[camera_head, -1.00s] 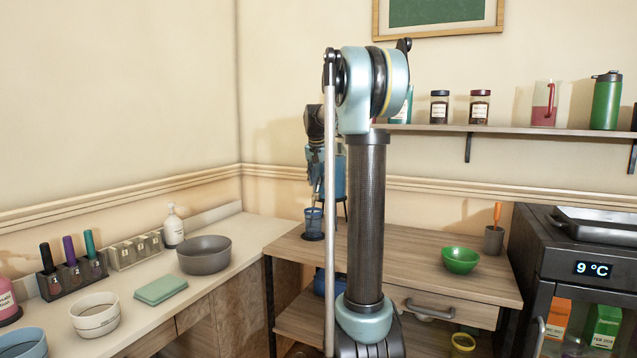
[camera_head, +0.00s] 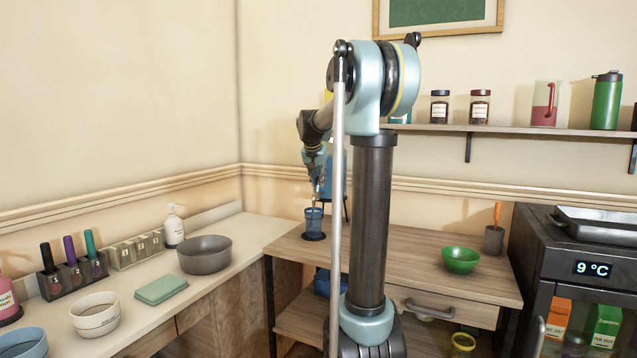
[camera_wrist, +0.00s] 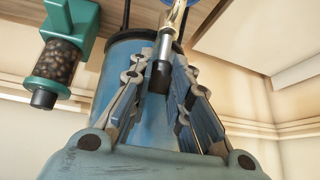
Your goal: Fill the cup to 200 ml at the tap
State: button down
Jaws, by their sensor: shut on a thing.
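The blue translucent cup (camera_head: 314,222) stands upright on a dark round base on the wooden counter, in the head view. A blue dispenser (camera_head: 337,180) stands just behind it, partly hidden by my arm. My gripper (camera_head: 319,190) is above the cup, in front of the dispenser. In the wrist view, my gripper (camera_wrist: 162,88) has its fingers on both sides of the black-tipped metal tap (camera_wrist: 160,75) and is shut on it; the exact contact is hard to see. The dispenser's blue body (camera_wrist: 125,65) fills the background. The water level in the cup cannot be read.
A green bowl (camera_head: 460,260) and a dark holder (camera_head: 493,240) stand on the counter to the right. A grey bowl (camera_head: 204,255) and a soap bottle (camera_head: 173,228) are on the left worktop. A shelf (camera_head: 530,131) runs along the wall.

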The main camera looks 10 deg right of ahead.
jog(key=shift+s+a+t+h, duration=0.4)
jog(key=shift+s+t+h, duration=0.15)
jog(key=shift+t, duration=0.55)
jog(key=c, duration=1.5)
grip_release()
jog(key=shift+r, duration=0.1)
jog(key=v, duration=1.1)
jog(key=shift+s+a+r, duration=0.2)
jog(key=shift+r, duration=0.05)
